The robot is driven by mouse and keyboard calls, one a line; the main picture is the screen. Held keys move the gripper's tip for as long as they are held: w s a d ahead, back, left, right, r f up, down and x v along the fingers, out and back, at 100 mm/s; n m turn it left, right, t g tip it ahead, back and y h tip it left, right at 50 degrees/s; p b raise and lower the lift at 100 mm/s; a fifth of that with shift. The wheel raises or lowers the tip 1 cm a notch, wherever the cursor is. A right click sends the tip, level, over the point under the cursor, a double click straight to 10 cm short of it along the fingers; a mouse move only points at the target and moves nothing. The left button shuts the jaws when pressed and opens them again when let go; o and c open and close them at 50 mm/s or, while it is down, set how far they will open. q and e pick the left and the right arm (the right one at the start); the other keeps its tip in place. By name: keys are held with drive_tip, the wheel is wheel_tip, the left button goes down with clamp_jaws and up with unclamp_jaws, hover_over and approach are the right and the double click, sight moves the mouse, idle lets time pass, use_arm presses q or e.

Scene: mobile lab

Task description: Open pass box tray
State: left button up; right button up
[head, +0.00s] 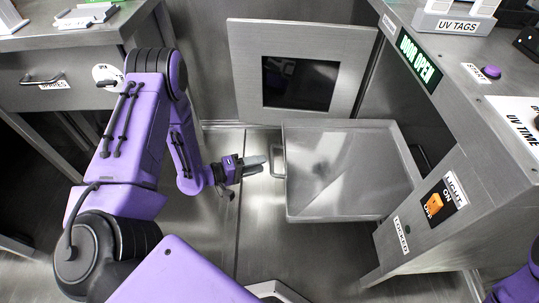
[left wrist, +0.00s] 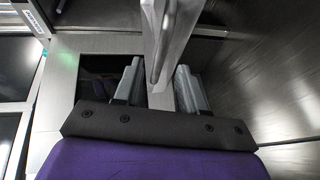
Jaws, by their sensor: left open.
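The pass box tray (head: 345,198) is a flat metal tray that sticks out from the box on the right. Its handle (head: 277,161) is on its left edge, and the handle also shows in the left wrist view (left wrist: 157,45). My left gripper (head: 264,164) is at this handle, coming from the left. In the left wrist view my gripper's two fingers (left wrist: 160,82) stand apart, on either side of the handle and tray edge. Whether they touch it I cannot tell. The pass box door (head: 240,62) stands open behind the tray. My right gripper is out of view.
The pass box housing (head: 465,150) stands at right, with a lit "DOOR OPEN" sign (head: 419,60), an orange light switch (head: 434,205) and a purple start button (head: 491,72). A drawer cabinet (head: 60,80) is at left. The floor below the tray is clear.

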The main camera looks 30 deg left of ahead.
use_arm(q)
drive_tip(key=v, duration=0.5)
drive_tip(key=shift+p, duration=0.35)
drive_tip(key=shift+w, duration=0.1)
